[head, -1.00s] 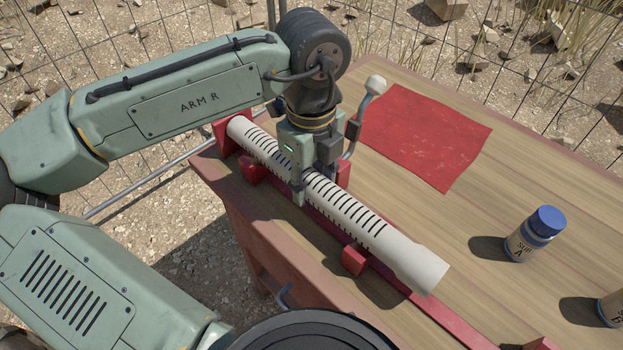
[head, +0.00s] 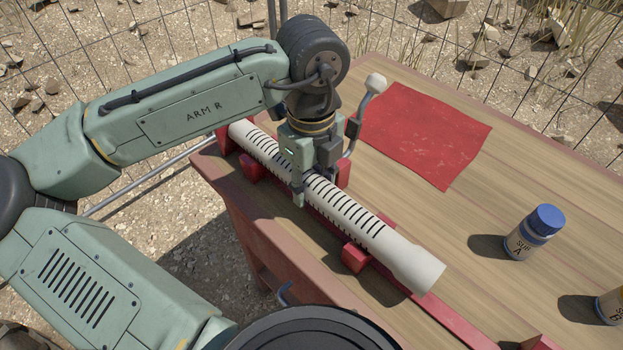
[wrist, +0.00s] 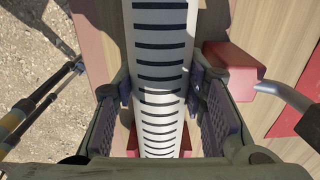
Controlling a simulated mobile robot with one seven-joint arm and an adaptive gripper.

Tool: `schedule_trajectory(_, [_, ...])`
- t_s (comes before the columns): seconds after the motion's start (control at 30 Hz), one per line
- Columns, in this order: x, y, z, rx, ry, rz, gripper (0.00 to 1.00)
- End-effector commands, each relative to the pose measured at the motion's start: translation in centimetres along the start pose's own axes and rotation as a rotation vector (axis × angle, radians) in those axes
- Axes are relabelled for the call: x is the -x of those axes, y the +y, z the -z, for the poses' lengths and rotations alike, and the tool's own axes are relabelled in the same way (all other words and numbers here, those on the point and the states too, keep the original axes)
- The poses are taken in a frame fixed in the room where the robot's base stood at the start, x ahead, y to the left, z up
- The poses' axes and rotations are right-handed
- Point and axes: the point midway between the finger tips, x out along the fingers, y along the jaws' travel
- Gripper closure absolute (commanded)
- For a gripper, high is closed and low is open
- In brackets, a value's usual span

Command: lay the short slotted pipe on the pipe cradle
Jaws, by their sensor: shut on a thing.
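The short slotted pipe (head: 352,213) is white with dark slots and a plain near end. It lies lengthwise along the red pipe cradle (head: 356,257) at the table's left edge, between the cradle's upright blocks. My gripper (head: 311,190) is shut on the pipe near its middle, with a finger on each side. In the wrist view the pipe (wrist: 160,50) runs between the two ridged fingers (wrist: 160,108). Whether the pipe rests fully on the cradle is hard to tell.
A red cloth (head: 425,135) lies on the wooden table (head: 440,225). A blue-capped bottle (head: 532,233) stands at the right, with another bottle (head: 610,306) at the frame's edge. A bent grey handle with a pale knob (head: 375,84) rises beside my gripper. A wire fence stands behind.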

Motion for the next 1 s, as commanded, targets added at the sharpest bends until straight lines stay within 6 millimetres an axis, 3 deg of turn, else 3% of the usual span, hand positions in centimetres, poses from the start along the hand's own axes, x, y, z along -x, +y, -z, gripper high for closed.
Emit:
schedule_trajectory(0.3, [-0.11, -0.01, 0.0, 0.0, 0.0, 0.0, 1.0])
schedule_trajectory(0.33, [-0.11, -0.01, 0.01, 0.0, -0.001, 0.0, 0.6])
schedule_trajectory(0.6, [-0.13, 0.0, 0.01, 0.0, 0.0, 0.0, 0.42])
schedule_trajectory(1.0, [0.35, -0.11, -0.01, 0.0, -0.001, 0.003, 0.39])
